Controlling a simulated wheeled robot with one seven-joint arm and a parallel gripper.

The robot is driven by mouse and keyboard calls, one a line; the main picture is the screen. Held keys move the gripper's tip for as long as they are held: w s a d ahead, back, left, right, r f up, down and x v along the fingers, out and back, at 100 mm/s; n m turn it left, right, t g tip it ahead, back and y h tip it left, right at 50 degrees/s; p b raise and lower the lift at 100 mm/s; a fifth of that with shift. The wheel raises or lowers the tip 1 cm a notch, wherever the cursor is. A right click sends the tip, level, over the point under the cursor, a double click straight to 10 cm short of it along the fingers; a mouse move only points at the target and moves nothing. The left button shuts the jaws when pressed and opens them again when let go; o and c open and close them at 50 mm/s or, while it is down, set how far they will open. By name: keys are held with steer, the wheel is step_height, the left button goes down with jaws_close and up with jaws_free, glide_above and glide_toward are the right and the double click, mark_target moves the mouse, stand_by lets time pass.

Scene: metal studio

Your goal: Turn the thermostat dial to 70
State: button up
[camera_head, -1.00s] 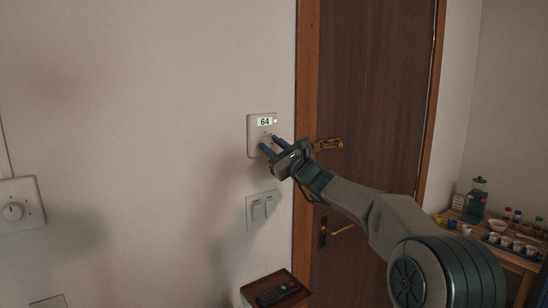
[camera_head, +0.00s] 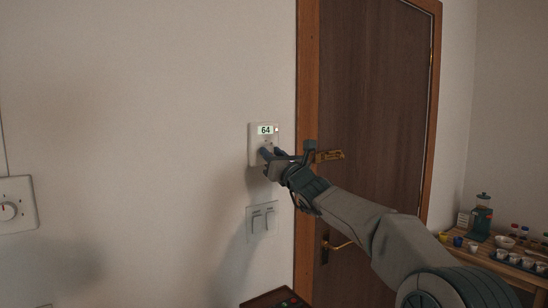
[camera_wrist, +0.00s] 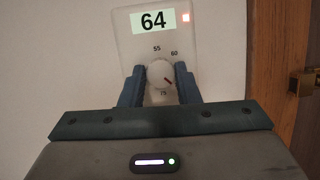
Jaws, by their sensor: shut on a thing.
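The thermostat (camera_head: 256,137) is a white plate on the wall left of the door frame, and its display reads 64. In the head view my gripper (camera_head: 268,154) covers the dial and the lower part of the plate.
A light switch plate (camera_head: 262,219) is on the wall below the thermostat. A brown door (camera_head: 370,100) stands to the right. A side table (camera_head: 500,262) with cups and bottles is at the far right.

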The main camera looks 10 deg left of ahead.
steer(key=o, duration=1)
steer(key=shift+a, duration=0.1)
steer(key=b+v, duration=0.5)
steer(key=v, duration=0.9)
